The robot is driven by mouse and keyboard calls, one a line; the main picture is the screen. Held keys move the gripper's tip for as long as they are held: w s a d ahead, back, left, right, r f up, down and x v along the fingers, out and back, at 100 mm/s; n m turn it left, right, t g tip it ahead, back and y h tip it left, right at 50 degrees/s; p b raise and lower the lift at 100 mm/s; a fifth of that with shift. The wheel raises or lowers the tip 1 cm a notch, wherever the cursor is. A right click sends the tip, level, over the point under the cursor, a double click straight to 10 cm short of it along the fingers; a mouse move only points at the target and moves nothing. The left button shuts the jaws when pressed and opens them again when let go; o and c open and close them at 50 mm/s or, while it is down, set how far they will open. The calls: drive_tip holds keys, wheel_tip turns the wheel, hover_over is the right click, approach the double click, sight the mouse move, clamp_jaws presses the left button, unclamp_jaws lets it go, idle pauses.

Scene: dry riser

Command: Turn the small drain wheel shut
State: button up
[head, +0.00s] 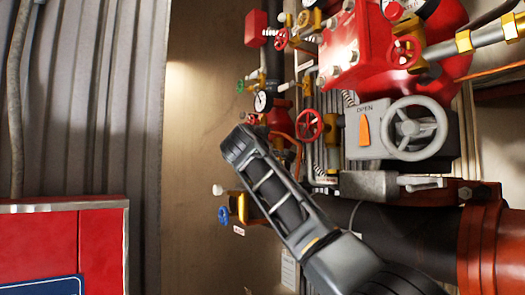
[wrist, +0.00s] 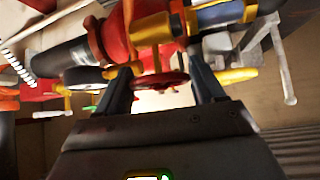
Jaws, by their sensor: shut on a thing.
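A small red wheel (wrist: 160,80) sits between the two fingers of my gripper (wrist: 162,88) in the wrist view, seen nearly edge-on. My gripper is shut on this wheel, with one finger at each side of its rim. A yellow valve body (wrist: 152,30) is just behind the wheel. In the head view my arm reaches up and left toward the pipes, and its end hides the fingers. No label in view marks a wheel as the drain wheel.
In the head view, a red wheel (head: 309,125), a blue wheel (head: 223,215) and a large grey handwheel (head: 413,128) marked OPEN are near my arm. A pressure gauge (head: 263,102) is above it. A red cabinet (head: 65,245) stands at lower left.

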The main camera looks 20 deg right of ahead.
drive_tip(key=m+b, duration=0.1)
drive_tip(key=m+t+h+b, duration=0.1)
drive_tip(key=b, duration=0.1)
drive_tip(key=shift+f, duration=0.4)
drive_tip(key=shift+r+m+t+h+b, duration=0.3)
drive_tip(key=shift+m+h+b, duration=0.2)
drive_tip(key=shift+m+b, duration=0.1)
drive_tip(key=o, duration=1)
drive_tip(key=shift+b+v, duration=1.05)
drive_tip(key=shift+v, duration=2.85)
drive_tip(key=shift+c, duration=0.6)
